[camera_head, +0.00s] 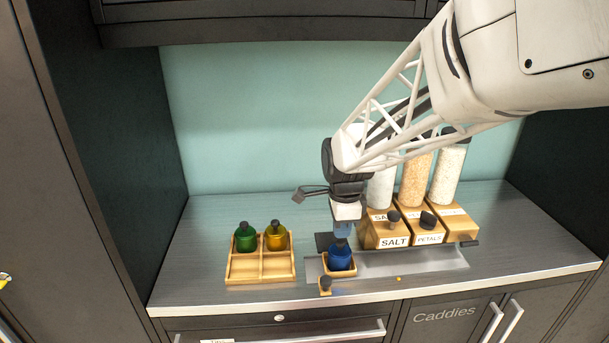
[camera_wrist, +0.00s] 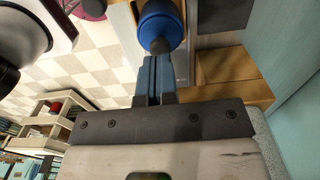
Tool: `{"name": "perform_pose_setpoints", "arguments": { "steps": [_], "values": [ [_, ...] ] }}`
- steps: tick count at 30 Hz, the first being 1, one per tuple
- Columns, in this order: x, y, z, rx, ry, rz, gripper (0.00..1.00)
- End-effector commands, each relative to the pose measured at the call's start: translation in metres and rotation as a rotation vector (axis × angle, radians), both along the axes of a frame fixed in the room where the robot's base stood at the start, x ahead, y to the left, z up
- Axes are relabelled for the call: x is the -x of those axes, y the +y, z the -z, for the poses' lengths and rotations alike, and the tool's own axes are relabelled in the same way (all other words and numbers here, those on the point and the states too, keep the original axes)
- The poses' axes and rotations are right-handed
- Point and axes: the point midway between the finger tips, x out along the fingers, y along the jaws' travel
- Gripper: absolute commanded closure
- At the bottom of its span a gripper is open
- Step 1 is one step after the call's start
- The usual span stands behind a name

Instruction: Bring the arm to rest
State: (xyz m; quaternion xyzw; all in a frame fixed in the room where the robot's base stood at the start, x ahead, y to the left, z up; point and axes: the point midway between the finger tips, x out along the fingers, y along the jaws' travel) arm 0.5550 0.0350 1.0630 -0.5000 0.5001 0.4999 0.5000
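My gripper (camera_head: 344,229) points down just above a blue bottle (camera_head: 340,257) with a dark stopper. In the wrist view, its two blue fingers (camera_wrist: 159,60) lie close together with only a thin gap, and nothing shows between them. The blue bottle (camera_wrist: 161,22) is just beyond the fingertips, with its stopper close to them; whether they touch is hard to tell. The bottle stands upright in a small wooden holder (camera_head: 341,272) on the metal tray (camera_head: 400,264). My arm reaches in from the upper right.
Tall jars (camera_head: 415,178) on wooden dispensers (camera_head: 388,230) stand close at right. Counter (camera_head: 205,235) left of the caddy is clear.

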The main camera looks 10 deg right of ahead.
Motion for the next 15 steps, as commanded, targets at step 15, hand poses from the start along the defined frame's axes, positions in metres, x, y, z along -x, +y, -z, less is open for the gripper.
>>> {"name": "perform_pose_setpoints", "arguments": {
  "steps": [15],
  "values": [
    [0.0,0.0,0.011,0.0,0.0,0.0,1.0]
  ]
}}
